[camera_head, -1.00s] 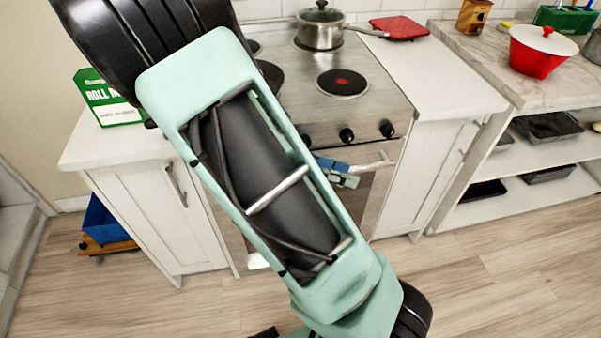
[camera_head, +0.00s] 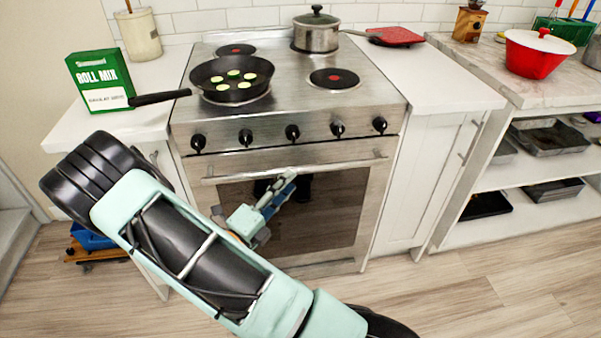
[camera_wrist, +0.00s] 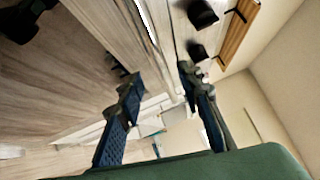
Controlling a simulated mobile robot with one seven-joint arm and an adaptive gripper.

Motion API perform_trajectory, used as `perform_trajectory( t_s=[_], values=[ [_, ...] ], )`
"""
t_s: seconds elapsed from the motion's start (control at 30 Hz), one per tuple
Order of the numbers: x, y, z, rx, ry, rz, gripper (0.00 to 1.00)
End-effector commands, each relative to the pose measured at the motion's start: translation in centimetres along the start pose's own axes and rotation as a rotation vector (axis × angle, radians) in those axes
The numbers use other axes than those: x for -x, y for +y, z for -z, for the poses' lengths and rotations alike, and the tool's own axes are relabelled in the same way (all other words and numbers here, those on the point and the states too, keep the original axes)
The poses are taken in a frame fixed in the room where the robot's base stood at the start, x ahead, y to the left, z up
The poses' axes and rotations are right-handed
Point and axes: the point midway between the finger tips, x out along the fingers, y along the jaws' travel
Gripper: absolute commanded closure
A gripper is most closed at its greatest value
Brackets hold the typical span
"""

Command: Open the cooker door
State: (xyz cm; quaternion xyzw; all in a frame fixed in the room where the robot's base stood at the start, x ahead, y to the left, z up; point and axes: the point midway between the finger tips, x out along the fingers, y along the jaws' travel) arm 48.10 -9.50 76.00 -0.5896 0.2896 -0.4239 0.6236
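The cooker (camera_head: 330,120) stands in the middle of the head view. Its door (camera_head: 330,215) is shut flush with the front and has a dark window. A straight silver handle (camera_head: 340,162) runs across the door's top. My gripper (camera_head: 283,188) is in front of the window, just below the handle's middle. I cannot tell its distance from the door, and I see nothing in its grasp. In the wrist view, the two blue fingers of my gripper (camera_wrist: 159,80) stand wide apart with nothing held between them. My forearm hides the door's lower left part.
On the cooktop are a black pan (camera_head: 232,80) with green slices, its handle sticking out left, and a steel pot (camera_head: 317,32). Several black knobs (camera_head: 292,132) sit above the door. White cabinets (camera_head: 430,185) flank the cooker. Wood floor (camera_head: 470,275) is clear at the lower right.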

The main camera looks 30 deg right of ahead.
Motion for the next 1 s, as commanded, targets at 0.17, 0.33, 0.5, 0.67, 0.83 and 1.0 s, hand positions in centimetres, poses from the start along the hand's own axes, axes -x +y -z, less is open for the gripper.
perform_trajectory(
  t_s=[0.17,0.33,0.5,0.67,0.83,1.0],
  values=[
    [-3.4,0.1,0.2,-0.001,0.004,0.001,0.67],
    [-5.6,0.0,0.1,-0.002,0.004,0.001,0.67],
    [-6.3,0.0,0.1,-0.001,0.002,0.0,0.67],
    [-6.4,0.0,0.1,-0.001,0.002,0.0,0.67],
    [-6.4,0.0,0.1,-0.001,0.002,0.0,0.77],
    [-6.4,0.0,0.1,-0.001,0.002,0.0,0.96]
  ],
)
